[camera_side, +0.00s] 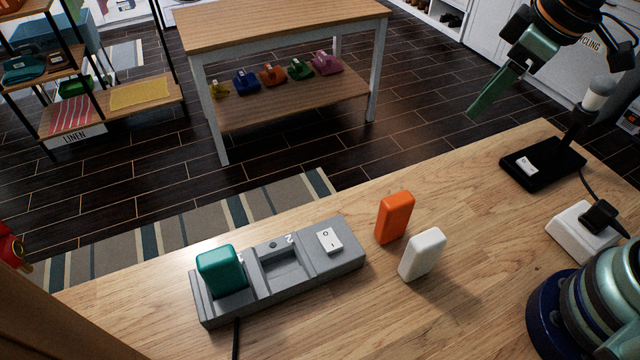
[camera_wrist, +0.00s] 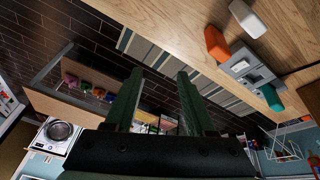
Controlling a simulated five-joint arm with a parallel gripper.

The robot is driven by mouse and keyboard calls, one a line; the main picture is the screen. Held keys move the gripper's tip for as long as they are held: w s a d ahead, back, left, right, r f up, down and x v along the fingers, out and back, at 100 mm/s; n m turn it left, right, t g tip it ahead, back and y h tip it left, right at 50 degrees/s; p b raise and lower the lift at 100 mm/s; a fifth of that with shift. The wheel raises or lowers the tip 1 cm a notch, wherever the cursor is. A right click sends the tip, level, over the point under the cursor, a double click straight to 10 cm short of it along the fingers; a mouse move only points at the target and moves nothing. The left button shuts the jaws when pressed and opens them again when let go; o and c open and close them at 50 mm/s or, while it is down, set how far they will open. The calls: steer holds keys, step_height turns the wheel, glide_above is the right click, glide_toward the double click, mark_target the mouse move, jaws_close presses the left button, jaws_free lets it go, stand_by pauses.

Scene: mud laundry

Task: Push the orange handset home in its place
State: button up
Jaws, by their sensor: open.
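The orange handset (camera_side: 394,217) stands upright on the wooden counter, to the right of the grey charging dock (camera_side: 345,262) and apart from it. The dock has an empty slot in its middle, a teal handset (camera_side: 221,270) standing in its left slot, and a rocker switch at its right end. In the wrist view the orange handset (camera_wrist: 216,43) is at the upper right, beside the dock (camera_wrist: 240,66). My gripper (camera_wrist: 158,75) is open and empty. In the side view it (camera_side: 490,95) is raised at the upper right, well away from the handset.
A white handset-like block (camera_side: 422,254) stands close to the right of the orange handset. A black stand (camera_side: 542,163) and a white socket block (camera_side: 582,232) with a plug sit at the counter's right. Bare counter lies between them and the white block.

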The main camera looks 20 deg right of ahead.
mark_target(399, 199)
steer(key=a+f+n+g, duration=0.1)
steer(key=a+f+n, duration=0.1)
steer(key=a+n, duration=0.2)
steer(key=a+f+n+g, duration=0.1)
steer(key=a+f+n, duration=0.2)
steer(key=a+n, duration=0.1)
steer(key=s+a+f+n+g, duration=0.1)
steer(key=a+f+n+g, duration=0.1)
steer(key=a+n, duration=0.2)
steer(key=shift+a+f+n+h, duration=0.3)
steer(key=shift+a, duration=0.1)
steer(key=shift+f, duration=4)
jaws_close()
steer(key=shift+r, duration=0.1)
steer(key=shift+r, duration=2.95)
steer(key=shift+a, duration=0.1)
